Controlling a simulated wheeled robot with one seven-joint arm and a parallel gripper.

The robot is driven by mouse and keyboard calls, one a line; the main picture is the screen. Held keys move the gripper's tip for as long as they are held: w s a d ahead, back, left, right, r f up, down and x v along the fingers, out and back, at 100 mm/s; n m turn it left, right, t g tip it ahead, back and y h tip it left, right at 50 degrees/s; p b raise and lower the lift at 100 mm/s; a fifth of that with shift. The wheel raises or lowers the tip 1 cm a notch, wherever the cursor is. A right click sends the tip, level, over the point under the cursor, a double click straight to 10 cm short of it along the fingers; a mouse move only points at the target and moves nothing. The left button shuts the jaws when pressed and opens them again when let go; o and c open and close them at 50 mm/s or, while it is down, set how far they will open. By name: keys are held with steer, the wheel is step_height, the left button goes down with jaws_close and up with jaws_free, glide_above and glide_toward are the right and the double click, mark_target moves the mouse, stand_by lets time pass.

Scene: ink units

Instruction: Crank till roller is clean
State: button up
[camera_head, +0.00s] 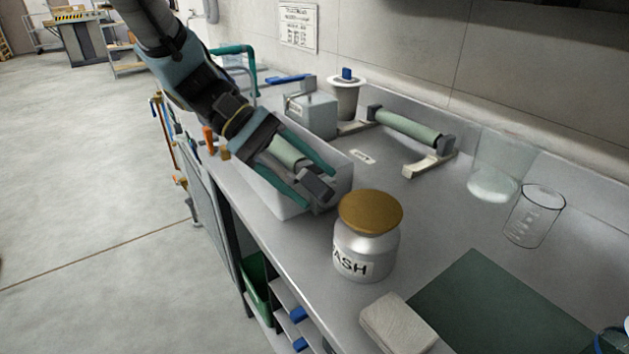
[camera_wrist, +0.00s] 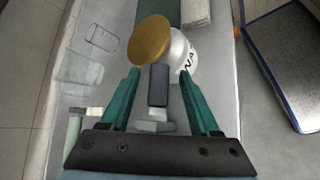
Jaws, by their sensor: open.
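My gripper (camera_head: 322,188) is open above the front end of a pale wash tray (camera_head: 270,190). A pale green roller (camera_head: 285,152) shows between its fingers in the head view, partly hidden by the gripper. A dark grey block (camera_head: 316,184), which looks like the crank handle, is at the roller's near end. In the wrist view this block (camera_wrist: 158,85) lies between the two teal fingers (camera_wrist: 157,92), with gaps on both sides. Whether ink is left on the roller cannot be told. A second green roller (camera_head: 408,126) rests in a bracket at the back.
A metal can marked "ASH" (camera_head: 366,252) with a brown lid stands close beyond the fingertips. Glass beakers (camera_head: 535,217) stand at right. A dark green mat (camera_head: 500,310) and pale block (camera_head: 398,322) lie in front. A grey box (camera_head: 312,115) stands behind the tray.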

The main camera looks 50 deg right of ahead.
steer(key=shift+x, duration=1)
jaws_close()
stand_by(0.8)
